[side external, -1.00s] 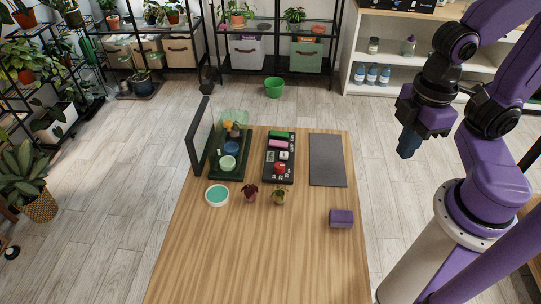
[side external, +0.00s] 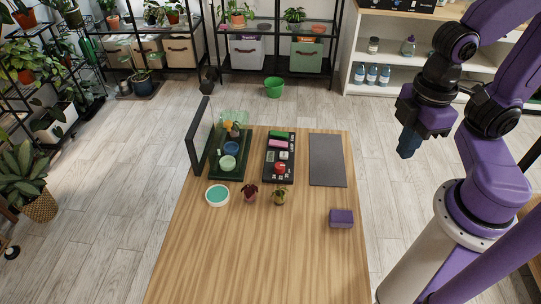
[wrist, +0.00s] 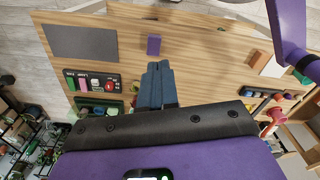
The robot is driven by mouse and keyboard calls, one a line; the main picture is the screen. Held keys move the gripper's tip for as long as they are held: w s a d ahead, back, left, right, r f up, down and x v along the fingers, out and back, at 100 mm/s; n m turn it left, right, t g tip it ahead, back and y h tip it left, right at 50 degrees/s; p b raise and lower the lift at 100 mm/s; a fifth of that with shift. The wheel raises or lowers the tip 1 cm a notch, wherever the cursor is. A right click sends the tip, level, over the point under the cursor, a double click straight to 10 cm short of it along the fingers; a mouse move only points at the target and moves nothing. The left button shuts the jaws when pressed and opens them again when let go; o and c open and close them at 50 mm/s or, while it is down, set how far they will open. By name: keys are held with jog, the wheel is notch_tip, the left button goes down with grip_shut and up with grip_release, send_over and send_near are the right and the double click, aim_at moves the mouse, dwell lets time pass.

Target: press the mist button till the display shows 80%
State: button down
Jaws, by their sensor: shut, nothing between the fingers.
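A black control panel (side external: 279,172) lies on the wooden table. It carries a green part, a pink part, small pale parts and a red knob-like button (side external: 280,168). It also shows in the wrist view (wrist: 92,90), with small lettering. I cannot tell which part is the mist button, and no percentage is readable. My gripper (side external: 408,150) is shut and empty, its blue fingers pointing down. It hangs in the air to the right of the table, well apart from the panel. In the wrist view the closed fingers (wrist: 158,68) show over the table.
A dark upright screen (side external: 199,138) and a green tray (side external: 229,177) with pots stand left of the panel. A grey mat (side external: 327,160) lies right of it. A teal-filled dish (side external: 217,195), two small plants and a purple block (side external: 341,218) sit nearer. The table's front is clear.

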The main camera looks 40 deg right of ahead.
dwell(0.7)
jog(key=m+t+y, duration=0.3)
jog(key=m+t, duration=0.5)
jog(key=m, duration=1)
send_over(287, 155)
notch_tip(287, 155, down, 13)
jog(key=shift+r, duration=0.2)
jog(key=shift+d+n, duration=0.1)
jog(key=shift+n, duration=0.2)
jog(key=shift+f, duration=4.4)
jog(key=shift+f, duration=0.1)
jog(key=shift+f, duration=0.35)
